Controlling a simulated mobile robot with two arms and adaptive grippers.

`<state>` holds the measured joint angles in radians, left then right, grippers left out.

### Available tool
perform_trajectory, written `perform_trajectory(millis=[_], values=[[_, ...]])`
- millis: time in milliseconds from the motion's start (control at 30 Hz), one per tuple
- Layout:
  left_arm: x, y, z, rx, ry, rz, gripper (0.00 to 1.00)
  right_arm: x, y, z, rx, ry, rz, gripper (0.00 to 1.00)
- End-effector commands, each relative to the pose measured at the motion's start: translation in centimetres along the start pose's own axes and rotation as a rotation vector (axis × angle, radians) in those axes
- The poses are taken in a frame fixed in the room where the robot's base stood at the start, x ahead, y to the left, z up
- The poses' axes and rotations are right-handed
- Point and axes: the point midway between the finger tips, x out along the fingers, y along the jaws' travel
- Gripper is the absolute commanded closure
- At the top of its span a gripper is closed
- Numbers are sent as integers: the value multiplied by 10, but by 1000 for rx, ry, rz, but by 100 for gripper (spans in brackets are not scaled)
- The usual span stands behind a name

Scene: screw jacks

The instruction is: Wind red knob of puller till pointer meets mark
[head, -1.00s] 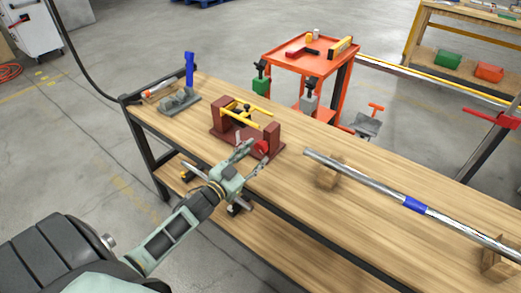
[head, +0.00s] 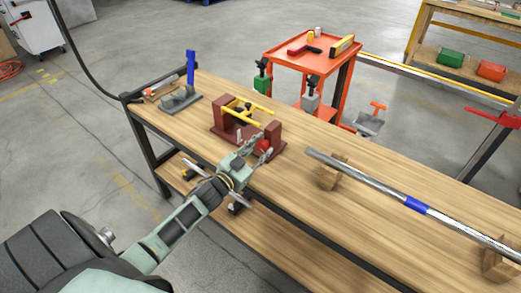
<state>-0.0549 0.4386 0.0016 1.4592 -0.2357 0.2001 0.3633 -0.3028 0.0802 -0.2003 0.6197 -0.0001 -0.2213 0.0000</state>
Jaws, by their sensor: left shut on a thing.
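The puller (head: 231,127) stands on the wooden bench, with dark red uprights on a base and a yellow bar with arms between them. Its red knob (head: 263,146) is on the near right side, facing me. My left gripper (head: 257,148) reaches in from the lower left and is shut on the red knob, its fingers on either side of it. The pointer and the mark are too small to make out. My right gripper is not in view.
A long metal pipe with a blue band (head: 415,205) lies on wooden blocks at the right of the bench (head: 300,210). An orange cart (head: 300,62) stands behind.

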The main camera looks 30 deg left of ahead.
Motion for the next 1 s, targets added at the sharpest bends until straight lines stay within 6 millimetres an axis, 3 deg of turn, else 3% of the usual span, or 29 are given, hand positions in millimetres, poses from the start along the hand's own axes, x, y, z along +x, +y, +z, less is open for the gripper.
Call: perform_trajectory(millis=[167,500,800,833,1000], values=[[-1,6,2,35,-1,8,96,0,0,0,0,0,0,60],[-1,7,6,344,-1,11,96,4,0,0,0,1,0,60],[-2,8,7,356,-3,11,96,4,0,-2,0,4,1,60],[-2,8,7,356,-3,12,67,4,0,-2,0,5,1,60],[-2,7,7,356,-4,10,56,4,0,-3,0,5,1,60]])
